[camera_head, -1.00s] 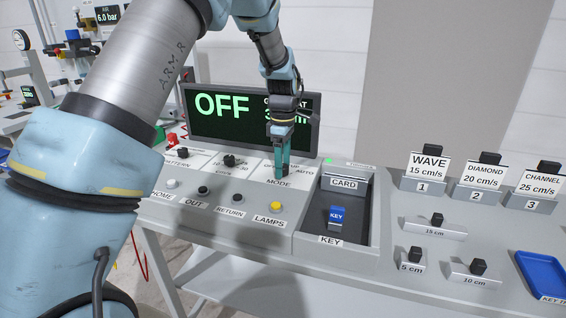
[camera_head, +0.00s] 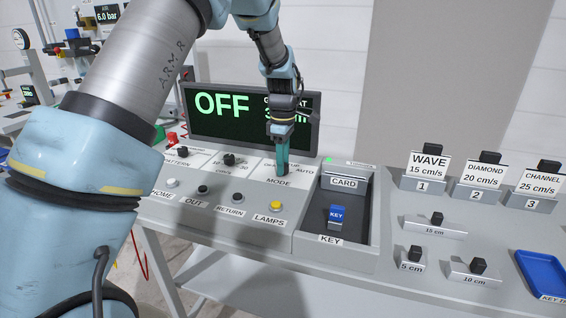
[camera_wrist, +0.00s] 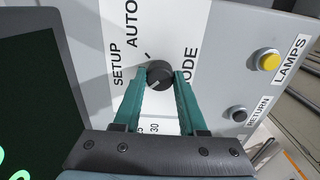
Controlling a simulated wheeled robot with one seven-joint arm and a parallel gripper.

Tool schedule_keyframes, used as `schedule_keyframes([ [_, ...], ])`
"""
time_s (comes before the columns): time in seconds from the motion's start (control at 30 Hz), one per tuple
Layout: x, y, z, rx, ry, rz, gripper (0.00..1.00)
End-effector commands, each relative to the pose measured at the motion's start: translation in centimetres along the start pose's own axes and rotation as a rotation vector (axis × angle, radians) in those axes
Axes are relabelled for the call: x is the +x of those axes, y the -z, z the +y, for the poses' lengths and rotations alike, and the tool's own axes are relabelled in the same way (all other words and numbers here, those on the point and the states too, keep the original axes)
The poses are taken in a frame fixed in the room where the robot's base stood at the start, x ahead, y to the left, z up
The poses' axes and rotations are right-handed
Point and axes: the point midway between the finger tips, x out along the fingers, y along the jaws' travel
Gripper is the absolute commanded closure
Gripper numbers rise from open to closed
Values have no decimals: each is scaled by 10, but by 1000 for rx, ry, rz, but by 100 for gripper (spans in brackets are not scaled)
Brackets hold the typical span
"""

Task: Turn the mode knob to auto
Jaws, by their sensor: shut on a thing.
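The mode knob (camera_wrist: 159,74) is a round black knob on the white panel, between the SETUP, AUTO and MODE labels in the wrist view. My gripper (camera_wrist: 160,80) has its two teal fingers on either side of the knob and is shut on it. A pale mark shows on the knob, but I cannot tell clearly which label it points to. In the head view my gripper (camera_head: 275,172) points down at the panel above the MODE label, and its fingers hide the knob. The display (camera_head: 222,106) reads OFF in green, with its right part behind my gripper.
Left of the mode knob are a pattern knob (camera_head: 183,151) and another black knob (camera_head: 229,159). Below are several buttons, including the yellow lamps button (camera_head: 276,206). To the right is a dark recess with a blue key (camera_head: 337,214). The display stands close behind my gripper.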

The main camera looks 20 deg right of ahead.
Motion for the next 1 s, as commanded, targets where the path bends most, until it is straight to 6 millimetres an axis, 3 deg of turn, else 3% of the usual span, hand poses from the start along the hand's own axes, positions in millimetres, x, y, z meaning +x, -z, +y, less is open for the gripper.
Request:
schedule_keyframes([
  [0.37, 0, 0, 0, 168, 1, -2, 100],
  [1.0, 1, -1, 0, 767, 0, -2, 100],
])
